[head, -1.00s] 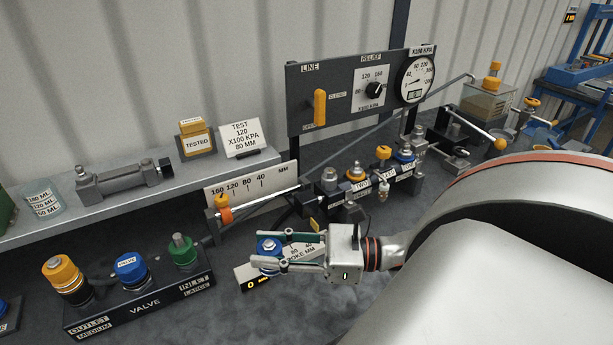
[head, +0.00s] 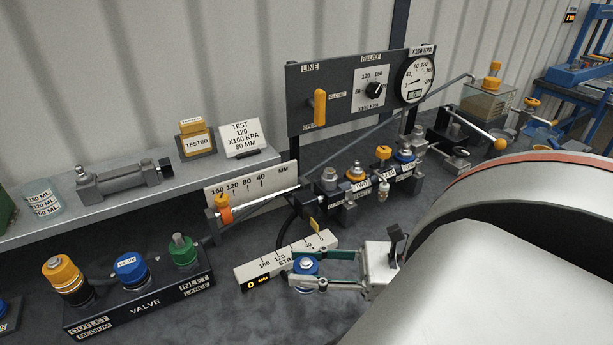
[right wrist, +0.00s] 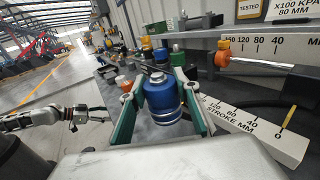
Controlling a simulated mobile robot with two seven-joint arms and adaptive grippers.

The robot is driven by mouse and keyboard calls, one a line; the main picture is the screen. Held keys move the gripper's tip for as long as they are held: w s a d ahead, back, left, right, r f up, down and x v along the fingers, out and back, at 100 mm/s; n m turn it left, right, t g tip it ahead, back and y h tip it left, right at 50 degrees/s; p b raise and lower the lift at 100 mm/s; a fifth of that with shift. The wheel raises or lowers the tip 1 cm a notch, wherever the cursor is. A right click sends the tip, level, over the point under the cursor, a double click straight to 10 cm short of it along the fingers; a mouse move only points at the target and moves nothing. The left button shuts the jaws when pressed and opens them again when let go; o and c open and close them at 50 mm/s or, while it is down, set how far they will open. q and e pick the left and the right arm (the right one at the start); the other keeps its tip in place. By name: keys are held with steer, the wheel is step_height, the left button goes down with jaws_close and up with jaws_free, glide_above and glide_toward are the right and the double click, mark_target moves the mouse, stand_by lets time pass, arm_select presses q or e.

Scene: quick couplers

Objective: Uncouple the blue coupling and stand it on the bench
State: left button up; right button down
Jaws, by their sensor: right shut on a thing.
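The blue coupling (head: 306,265) is between the fingers of my right gripper (head: 303,267), in front of the stroke scale. In the right wrist view the coupling (right wrist: 162,100) is upright, a blue cylinder with a metal top, with a green-lined finger on each side. I cannot tell whether its base touches the bench (head: 215,315). The manifold (head: 365,195) carries several fittings, among them a blue-ringed one at its right end. In the right wrist view, what looks like my left gripper (right wrist: 84,117) is far off at the left, its opening unclear.
The white stroke scale (head: 285,262) lies just behind the coupling. The valve block (head: 145,305) with orange, blue and green caps stands to the left. A panel (head: 335,90) with lever and gauge rises behind the manifold. Bare bench shows between valve block and gripper.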

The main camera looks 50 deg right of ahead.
stand_by(0.4)
step_height(320, 180, down, 6)
steer(key=b, duration=0.4)
steer(key=shift+r, duration=0.2)
steer(key=shift+f+b, duration=0.95)
steer(key=shift+f, duration=0.1)
steer(key=shift+f+b, duration=0.5)
steer(key=shift+f, duration=0.2)
steer(key=c, duration=1.4)
jaws_free()
steer(key=shift+s+d, duration=0.1)
